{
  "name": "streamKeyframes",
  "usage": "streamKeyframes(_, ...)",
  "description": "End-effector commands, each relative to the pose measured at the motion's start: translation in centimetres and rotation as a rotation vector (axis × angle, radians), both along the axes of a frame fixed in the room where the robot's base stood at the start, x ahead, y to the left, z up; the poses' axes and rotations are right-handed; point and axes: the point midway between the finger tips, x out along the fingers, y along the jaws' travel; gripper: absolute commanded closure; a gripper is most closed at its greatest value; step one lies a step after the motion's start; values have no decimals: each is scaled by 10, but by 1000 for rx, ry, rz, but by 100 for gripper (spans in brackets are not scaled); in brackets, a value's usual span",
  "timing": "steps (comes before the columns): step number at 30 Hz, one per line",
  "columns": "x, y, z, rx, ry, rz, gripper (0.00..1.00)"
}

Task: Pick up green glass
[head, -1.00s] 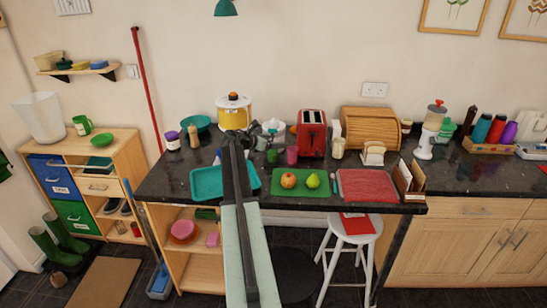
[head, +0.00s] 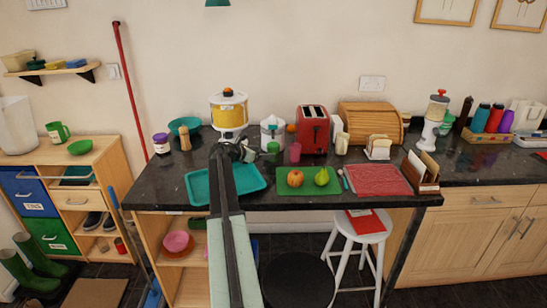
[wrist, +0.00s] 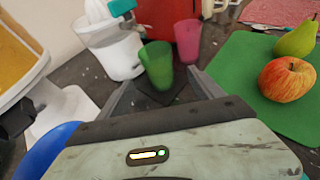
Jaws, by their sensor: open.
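The green glass (wrist: 157,65) stands upright on the dark granite counter in the wrist view, in front of a white juicer (wrist: 112,45). It shows small in the head view (head: 273,147). A pink glass (wrist: 187,40) stands close behind it to the right, and shows in the head view (head: 295,152). My gripper (wrist: 162,82) is open and empty, its two fingers pointing toward the green glass, one on each side in the picture. Whether they reach around the glass I cannot tell. In the head view my arm hides part of the counter.
A green board (head: 309,188) with an apple (head: 295,178) and a pear (head: 321,176) lies to the right. A teal tray (head: 257,177) lies under my arm in the picture. A red toaster (head: 313,130) stands behind the glasses. A blue bowl-like rim (wrist: 45,150) is at lower left.

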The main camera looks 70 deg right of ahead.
Motion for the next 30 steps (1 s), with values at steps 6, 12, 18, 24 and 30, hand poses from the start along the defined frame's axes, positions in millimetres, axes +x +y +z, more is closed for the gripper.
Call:
streamKeyframes(6,-14,-22,-8,0,0,-8,24)
streamKeyframes(12,-20,-41,-13,0,0,-12,24)
streamKeyframes(18,-31,-69,-25,0,0,-12,24)
streamKeyframes(24,-32,-70,-23,0,0,-11,24)
streamKeyframes(30,-33,-70,-23,0,0,-12,77)
